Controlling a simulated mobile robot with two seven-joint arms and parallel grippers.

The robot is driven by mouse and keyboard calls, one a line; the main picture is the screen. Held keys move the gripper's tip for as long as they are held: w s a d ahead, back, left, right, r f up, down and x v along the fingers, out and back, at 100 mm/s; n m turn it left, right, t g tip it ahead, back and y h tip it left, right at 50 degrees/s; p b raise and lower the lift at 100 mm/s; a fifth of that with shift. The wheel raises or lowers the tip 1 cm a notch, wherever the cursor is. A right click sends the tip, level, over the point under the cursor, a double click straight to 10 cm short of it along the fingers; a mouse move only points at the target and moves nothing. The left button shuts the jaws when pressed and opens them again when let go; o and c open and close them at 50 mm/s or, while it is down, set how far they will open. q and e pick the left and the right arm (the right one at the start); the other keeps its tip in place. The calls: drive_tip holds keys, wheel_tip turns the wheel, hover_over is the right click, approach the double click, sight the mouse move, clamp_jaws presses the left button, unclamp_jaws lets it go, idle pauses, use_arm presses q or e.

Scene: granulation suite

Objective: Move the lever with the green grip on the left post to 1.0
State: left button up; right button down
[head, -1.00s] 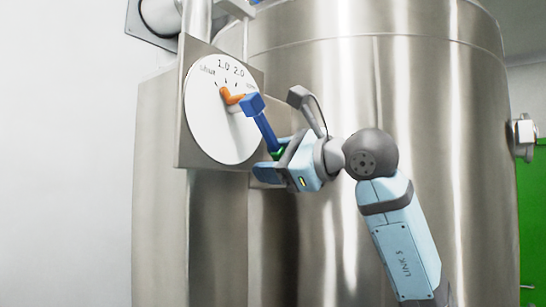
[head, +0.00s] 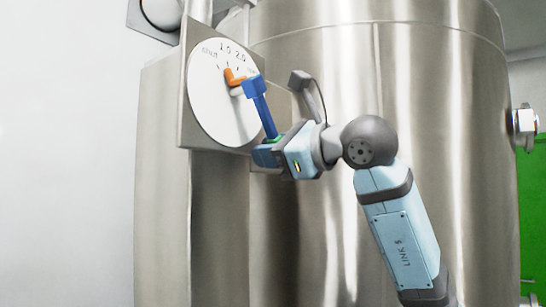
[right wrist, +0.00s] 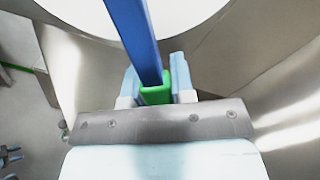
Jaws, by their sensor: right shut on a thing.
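The lever is a blue bar (head: 262,110) running from a hub in front of the round white dial (head: 215,105) down to a green grip (head: 275,139). An orange pointer (head: 234,78) behind the hub has its tip close to the 1.0 tick. My right gripper (head: 270,149) is shut on the green grip, which it partly hides. In the right wrist view the green grip (right wrist: 155,95) sits between the two light-blue fingers, with the blue bar (right wrist: 135,35) rising from it.
The dial is on a grey metal plate (head: 186,110) in front of a large steel tank (head: 440,110). A fitting (head: 523,122) sticks out at the tank's right side. A pale wall (head: 65,150) is at the left, a green panel (head: 533,210) at the right.

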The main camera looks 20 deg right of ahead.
drive_tip(key=shift+s+a+f+m+b, duration=0.45)
drive_tip(key=shift+f+m+b, duration=0.1)
drive_tip(key=shift+m+b, duration=0.2)
drive_tip(key=shift+s+a+f+m+b, duration=0.25)
drive_tip(key=shift+a+m+b, duration=0.15)
drive_tip(key=shift+m+b, duration=0.2)
drive_tip(key=shift+s+a+m+b, duration=0.4)
drive_tip(key=shift+a+m+b, duration=0.1)
drive_tip(key=shift+m+b, duration=0.15)
drive_tip(key=shift+r, duration=0.1)
drive_tip(key=c, duration=1)
unclamp_jaws()
drive_tip(key=shift+o, duration=0.2)
